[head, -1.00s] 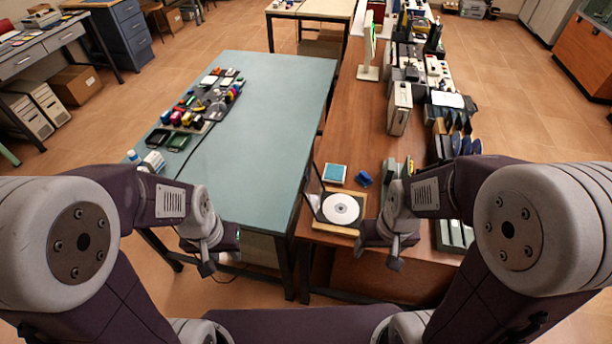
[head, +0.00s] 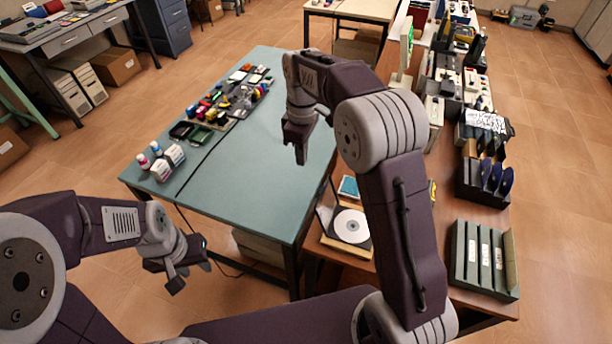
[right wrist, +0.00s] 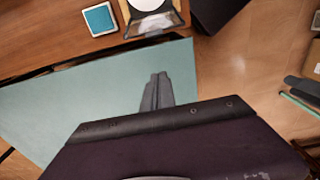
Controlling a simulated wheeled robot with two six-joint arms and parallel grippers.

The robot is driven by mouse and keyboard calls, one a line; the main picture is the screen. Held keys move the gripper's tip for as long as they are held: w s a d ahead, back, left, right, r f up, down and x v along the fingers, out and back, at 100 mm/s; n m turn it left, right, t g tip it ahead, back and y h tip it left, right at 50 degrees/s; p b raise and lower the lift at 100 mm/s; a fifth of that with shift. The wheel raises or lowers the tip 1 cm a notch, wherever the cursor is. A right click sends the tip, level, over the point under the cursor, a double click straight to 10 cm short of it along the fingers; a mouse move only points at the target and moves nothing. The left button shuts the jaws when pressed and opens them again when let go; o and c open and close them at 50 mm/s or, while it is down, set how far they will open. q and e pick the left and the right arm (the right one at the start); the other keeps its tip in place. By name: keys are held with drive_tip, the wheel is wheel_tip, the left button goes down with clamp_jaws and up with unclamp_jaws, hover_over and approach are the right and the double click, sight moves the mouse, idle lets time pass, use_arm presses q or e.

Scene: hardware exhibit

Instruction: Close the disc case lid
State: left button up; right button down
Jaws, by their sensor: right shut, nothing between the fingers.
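The disc case (head: 365,246) sits on the brown table with a white disc (head: 351,226) in its base. Its dark, see-through lid (head: 326,207) stands up, open, on the left side. In the right wrist view the case is at the top edge, partly cut off, with the lid (right wrist: 152,24) on its near side. My right gripper (head: 301,156) is raised over the teal table, left of and apart from the case. Its fingers (right wrist: 158,88) are shut and empty. My left gripper (head: 190,275) is low in front of the teal table, away from the case; its finger gap is unclear.
A blue square item (head: 349,187) lies just behind the case. A file rack (head: 485,262) stands to its right. White bottles (head: 168,160) and small coloured goods stand on the teal table (head: 240,200), whose front is clear. My right arm hides part of the brown table.

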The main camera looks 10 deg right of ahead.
wheel_tip(320, 180, down, 10)
drive_tip(key=s+d, duration=0.1)
drive_tip(key=s+d+r, duration=0.1)
drive_tip(key=d, duration=0.1)
drive_tip(key=shift+s+d+r, duration=0.1)
drive_tip(key=shift+s+r, duration=0.05)
drive_tip(key=shift+r, duration=0.05)
idle(0.4)
